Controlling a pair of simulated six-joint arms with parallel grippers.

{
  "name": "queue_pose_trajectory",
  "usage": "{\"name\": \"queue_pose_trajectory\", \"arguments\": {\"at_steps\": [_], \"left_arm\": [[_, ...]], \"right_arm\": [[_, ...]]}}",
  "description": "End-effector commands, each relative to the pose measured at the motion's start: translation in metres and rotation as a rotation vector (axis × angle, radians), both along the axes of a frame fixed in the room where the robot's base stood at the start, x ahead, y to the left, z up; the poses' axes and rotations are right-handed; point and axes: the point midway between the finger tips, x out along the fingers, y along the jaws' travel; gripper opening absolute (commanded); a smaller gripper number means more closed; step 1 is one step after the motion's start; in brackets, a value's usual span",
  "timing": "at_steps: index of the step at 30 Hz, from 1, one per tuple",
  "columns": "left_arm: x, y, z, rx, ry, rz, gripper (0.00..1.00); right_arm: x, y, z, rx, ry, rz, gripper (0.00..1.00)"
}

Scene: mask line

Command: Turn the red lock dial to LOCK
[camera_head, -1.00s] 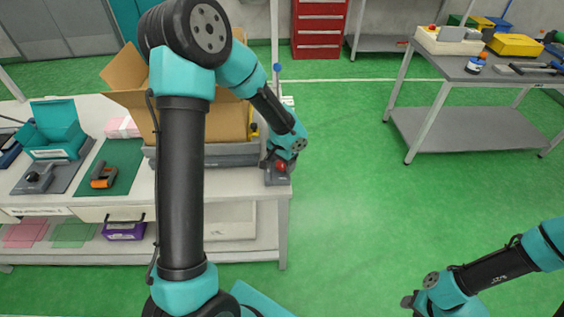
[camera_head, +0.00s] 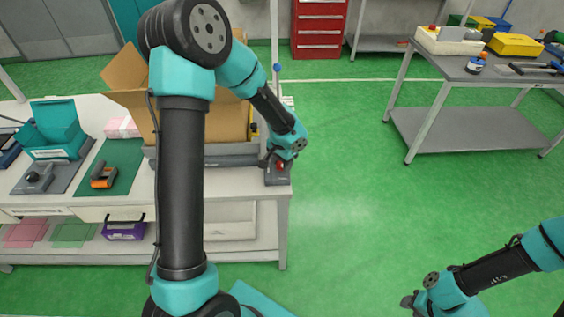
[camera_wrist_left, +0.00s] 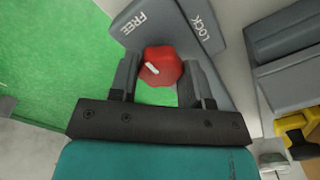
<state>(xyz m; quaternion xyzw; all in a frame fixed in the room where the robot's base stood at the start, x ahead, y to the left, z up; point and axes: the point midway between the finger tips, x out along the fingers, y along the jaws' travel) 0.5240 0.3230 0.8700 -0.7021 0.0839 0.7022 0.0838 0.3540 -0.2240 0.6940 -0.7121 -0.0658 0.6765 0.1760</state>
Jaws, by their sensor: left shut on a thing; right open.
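The red lock dial (camera_wrist_left: 162,66) sits on a grey block (camera_head: 278,180) at the right end of the white bench. In the left wrist view, the block carries the words FREE (camera_wrist_left: 133,24) and LOCK (camera_wrist_left: 203,28). A short white mark shows on the dial's left part, nearer the FREE side. My left gripper (camera_wrist_left: 160,82) has one finger on each side of the dial and is shut on it. In the head view the gripper (camera_head: 278,160) partly covers the dial (camera_head: 280,166). My right gripper (camera_head: 408,303) is open at the lower right, far from the dial.
An open cardboard box (camera_head: 125,95) stands on the bench (camera_head: 230,183) behind my left arm. A teal box (camera_head: 55,130) and an orange tool (camera_head: 103,176) lie further left. A grey table (camera_head: 450,75) stands at the back right. Green floor between is clear.

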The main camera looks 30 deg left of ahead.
Motion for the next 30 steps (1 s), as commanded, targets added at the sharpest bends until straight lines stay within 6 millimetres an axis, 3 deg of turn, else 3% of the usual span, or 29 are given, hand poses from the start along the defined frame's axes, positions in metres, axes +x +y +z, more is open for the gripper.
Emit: {"name": "queue_pose_trajectory", "arguments": {"at_steps": [11, 30], "left_arm": [[0.0001, 0.0001, 0.0002, 0.000, 0.000, -0.214, 0.20], [0.0002, 0.0001, 0.0003, 0.001, 0.000, -0.812, 0.20]], "right_arm": [[0.0000, 0.0000, 0.0000, 0.000, 0.000, 0.000, 0.43], [0.0000, 0.0000, 0.0000, 0.000, 0.000, 0.000, 0.43]]}}
